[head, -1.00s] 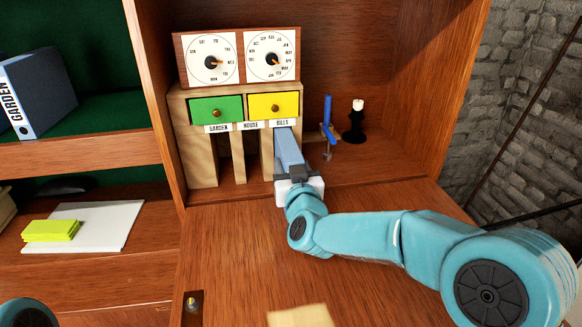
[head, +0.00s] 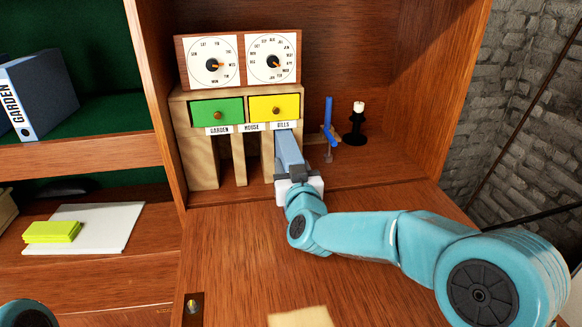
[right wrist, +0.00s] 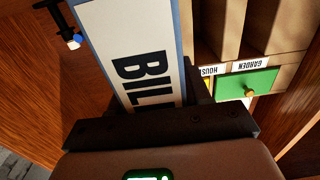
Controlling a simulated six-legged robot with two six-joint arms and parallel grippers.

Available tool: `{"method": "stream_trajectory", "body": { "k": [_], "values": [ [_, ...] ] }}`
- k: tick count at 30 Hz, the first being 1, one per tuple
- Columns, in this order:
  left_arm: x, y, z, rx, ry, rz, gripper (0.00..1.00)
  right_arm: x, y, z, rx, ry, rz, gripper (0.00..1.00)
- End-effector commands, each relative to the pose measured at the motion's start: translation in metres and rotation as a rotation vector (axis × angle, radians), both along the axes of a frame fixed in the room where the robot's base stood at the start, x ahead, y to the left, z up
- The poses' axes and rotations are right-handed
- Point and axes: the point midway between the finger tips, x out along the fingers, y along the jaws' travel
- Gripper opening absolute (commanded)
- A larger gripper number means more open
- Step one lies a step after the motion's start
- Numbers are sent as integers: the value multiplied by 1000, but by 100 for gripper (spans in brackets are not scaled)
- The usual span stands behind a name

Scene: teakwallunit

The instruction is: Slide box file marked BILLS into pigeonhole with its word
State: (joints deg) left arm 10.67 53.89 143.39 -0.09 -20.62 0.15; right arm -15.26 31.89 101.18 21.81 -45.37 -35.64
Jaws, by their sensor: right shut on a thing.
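The blue-grey box file (head: 289,151) is at the mouth of the rightmost pigeonhole, under the BILLS label (head: 283,126). Its far end appears to be inside the opening; how deep is hidden. In the right wrist view its white spine (right wrist: 135,55) shows "BIL", with the rest cut off by my gripper. My right gripper (head: 294,172) is shut on the near end of the file, just in front of the wooden pigeonhole unit (head: 203,165). The GARDEN (head: 218,129) and HOUSE (head: 251,127) pigeonholes look empty. My left gripper is not in view.
Green (head: 216,112) and yellow (head: 274,107) drawers sit above the pigeonholes, with a two-dial box (head: 239,60) on top. A blue upright object (head: 328,122) and a black candlestick (head: 355,128) stand close right. A GARDEN file (head: 45,92) is on the left shelf.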

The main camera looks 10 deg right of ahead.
Motion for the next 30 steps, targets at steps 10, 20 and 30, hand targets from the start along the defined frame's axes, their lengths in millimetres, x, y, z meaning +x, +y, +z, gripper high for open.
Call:
{"method": "stream_trajectory", "body": {
  "k": [10, 20, 30],
  "values": [
    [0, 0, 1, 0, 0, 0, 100, 1, 0, 1, 0, -2, -1, 6],
    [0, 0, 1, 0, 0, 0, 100, 6, 0, 1, 0, -2, 0, 6],
    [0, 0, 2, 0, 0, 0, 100, 7, 0, 1, 0, -2, -1, 6]
  ]
}}
